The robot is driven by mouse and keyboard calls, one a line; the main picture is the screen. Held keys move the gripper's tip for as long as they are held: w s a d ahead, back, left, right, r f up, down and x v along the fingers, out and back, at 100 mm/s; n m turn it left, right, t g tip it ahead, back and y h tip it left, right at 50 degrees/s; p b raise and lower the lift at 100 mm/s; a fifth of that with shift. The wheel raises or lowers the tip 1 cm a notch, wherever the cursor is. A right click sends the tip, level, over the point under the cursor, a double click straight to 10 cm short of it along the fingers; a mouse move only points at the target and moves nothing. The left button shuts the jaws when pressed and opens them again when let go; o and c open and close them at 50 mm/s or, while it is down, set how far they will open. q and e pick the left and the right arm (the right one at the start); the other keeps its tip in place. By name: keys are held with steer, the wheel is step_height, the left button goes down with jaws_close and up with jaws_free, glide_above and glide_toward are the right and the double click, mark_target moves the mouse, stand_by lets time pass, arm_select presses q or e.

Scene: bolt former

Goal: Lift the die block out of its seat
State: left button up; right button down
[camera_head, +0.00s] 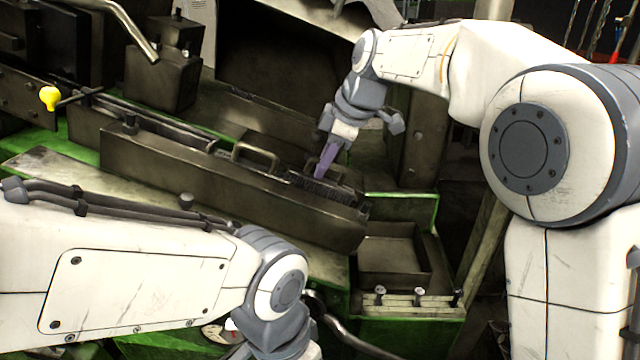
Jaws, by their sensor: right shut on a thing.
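The die block appears to be the long dark steel block (215,182) lying across the machine bed in the middle of the view. A bar handle (255,153) stands up from its top, left of my right gripper. My right gripper (322,172) reaches down from the upper right, its purple fingers shut at a second handle near the block's right end. The fingers partly hide that handle. The seat under the block is hidden, and I cannot tell whether there is a gap beneath. My left arm comes in at the lower left; its gripper is out of view.
An open dark tray (393,255) sits right of the block, with several bolts (418,297) standing along its front edge. A yellow knob (50,98) on a lever is at the left. A dark upright machine block (162,75) stands behind. Green machine framing surrounds the bed.

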steer(key=shift+s+f, duration=0.1)
steer(key=shift+f, duration=0.35)
steer(key=shift+a+r, duration=0.1)
steer(key=shift+r, duration=0.15)
steer(key=shift+r, duration=0.25)
steer(key=shift+d+r+p, duration=0.2)
steer(key=shift+r+p, duration=0.3)
steer(key=shift+p, duration=0.1)
steer(key=shift+d+r+p, duration=0.35)
steer(key=shift+r+p, duration=0.25)
steer(key=shift+r, duration=0.25)
steer(key=shift+d+r+p, duration=0.3)
steer(key=shift+r+p, duration=0.35)
steer(key=shift+r, duration=0.15)
steer(key=shift+d+r+p, duration=0.35)
steer(key=shift+r+p, duration=0.25)
steer(key=shift+r, duration=0.25)
